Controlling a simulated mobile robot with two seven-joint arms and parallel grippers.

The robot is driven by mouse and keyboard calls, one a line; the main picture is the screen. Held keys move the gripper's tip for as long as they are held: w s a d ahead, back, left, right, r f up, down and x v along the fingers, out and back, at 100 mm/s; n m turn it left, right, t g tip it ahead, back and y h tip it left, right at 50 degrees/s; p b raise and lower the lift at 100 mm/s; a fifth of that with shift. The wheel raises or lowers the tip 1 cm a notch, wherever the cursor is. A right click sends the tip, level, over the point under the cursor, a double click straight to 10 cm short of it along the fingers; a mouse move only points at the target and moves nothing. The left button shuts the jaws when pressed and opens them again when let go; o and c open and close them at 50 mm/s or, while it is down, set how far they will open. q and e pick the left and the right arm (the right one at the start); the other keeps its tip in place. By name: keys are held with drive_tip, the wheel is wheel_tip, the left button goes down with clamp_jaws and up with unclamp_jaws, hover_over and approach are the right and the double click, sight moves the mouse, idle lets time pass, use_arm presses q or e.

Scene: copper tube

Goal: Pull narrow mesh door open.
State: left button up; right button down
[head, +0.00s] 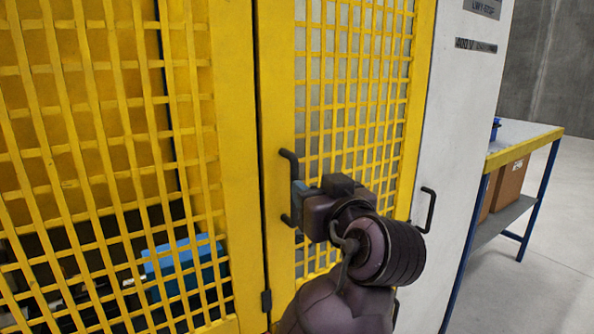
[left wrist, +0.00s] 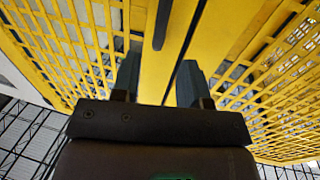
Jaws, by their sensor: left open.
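The narrow mesh door (head: 350,70) is a yellow frame with a yellow grid, and it looks closed in the head view. Its black bar handle (head: 289,162) stands on the left stile; the middle of the handle is hidden behind my gripper. My left gripper (head: 298,193) is at the handle. In the left wrist view, my left gripper (left wrist: 159,82) is open, its two dark fingers apart in front of yellow frame. The black handle (left wrist: 162,25) shows above and between the fingertips; contact cannot be told. My right gripper is not in view.
A wide yellow mesh panel (head: 100,120) is on the left, with a blue box (head: 185,265) behind it. A white panel (head: 465,110) with a black handle (head: 428,210) is on the right. Beyond it stands a blue-legged table (head: 515,135). Floor (head: 550,260) there is clear.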

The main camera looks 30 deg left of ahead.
sight(296, 174)
use_arm(q)
drive_tip(key=p+x, duration=0.1)
drive_tip(key=x, duration=0.7)
drive_tip(key=shift+w+a+p, duration=0.2)
drive_tip(key=shift+a+p, duration=0.05)
drive_tip(key=shift+p, duration=0.1)
clamp_jaws()
